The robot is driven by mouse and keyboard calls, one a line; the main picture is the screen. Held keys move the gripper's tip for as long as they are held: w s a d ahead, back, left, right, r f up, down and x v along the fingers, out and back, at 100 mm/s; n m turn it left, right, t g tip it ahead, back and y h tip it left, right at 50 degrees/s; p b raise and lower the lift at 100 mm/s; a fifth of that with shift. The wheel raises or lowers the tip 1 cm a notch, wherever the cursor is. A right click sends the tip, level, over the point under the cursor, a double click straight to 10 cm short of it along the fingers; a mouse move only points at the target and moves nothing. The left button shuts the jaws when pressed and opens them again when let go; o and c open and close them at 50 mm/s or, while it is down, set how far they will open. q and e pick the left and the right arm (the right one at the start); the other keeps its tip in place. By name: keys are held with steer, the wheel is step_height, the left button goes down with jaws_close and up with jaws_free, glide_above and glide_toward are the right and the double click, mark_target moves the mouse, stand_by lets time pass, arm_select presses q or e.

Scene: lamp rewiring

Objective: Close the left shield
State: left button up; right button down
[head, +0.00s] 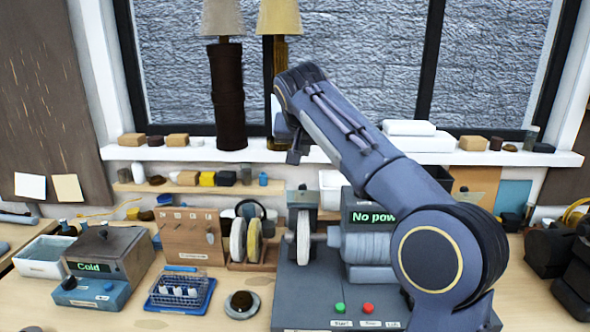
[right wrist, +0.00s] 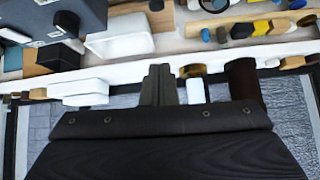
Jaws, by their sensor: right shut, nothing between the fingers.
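The grinder (head: 365,252) stands on a dark grey base at the middle right of the bench. Its left wheel (head: 303,240) is in plain sight. A small grey-green plate, seemingly the left shield (head: 302,199), is at the top of that wheel; I cannot tell its exact angle. My right gripper (head: 294,154) is above and apart from it, before the window sill, shut and empty. In the right wrist view its closed fingers (right wrist: 160,85) point toward the shelf. My right arm hides the grinder's right side. My left gripper is not in view.
The grinder's sign (head: 372,217) reads "No pow", partly covered by my arm. Green (head: 340,308) and red (head: 368,308) buttons are on its base. Left of it stand polishing wheels (head: 247,238), a wooden tool board (head: 193,237) and a blue tray (head: 180,292). Two lamps stand behind.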

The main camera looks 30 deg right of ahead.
mark_target(304, 185)
steer(key=p+x, duration=0.2)
steer(key=x, duration=0.8)
steer(key=s+a, duration=0.1)
steer(key=s+a+f, duration=0.1)
steer(key=s, duration=0.1)
steer(key=shift+s, duration=0.1)
steer(key=shift+f, duration=0.2)
steer(key=shift+a, duration=0.1)
steer(key=shift+s+f+b, duration=0.15)
steer(key=shift+f+b, duration=0.05)
steer(key=shift+b, duration=0.9)
steer(key=shift+s+a+r+t, duration=0.1)
steer(key=shift+a+r+t, duration=0.05)
steer(key=shift+t, duration=0.15)
steer(key=s+a+f+t+h+b, duration=0.4)
steer(key=t+b, duration=0.6)
steer(key=b, duration=3.7)
step_height(304, 185, down, 4)
steer(key=s+h, duration=0.2)
steer(key=shift+s+r+h, duration=0.2)
steer(key=shift+s+h, duration=0.15)
steer(key=shift+h, duration=0.05)
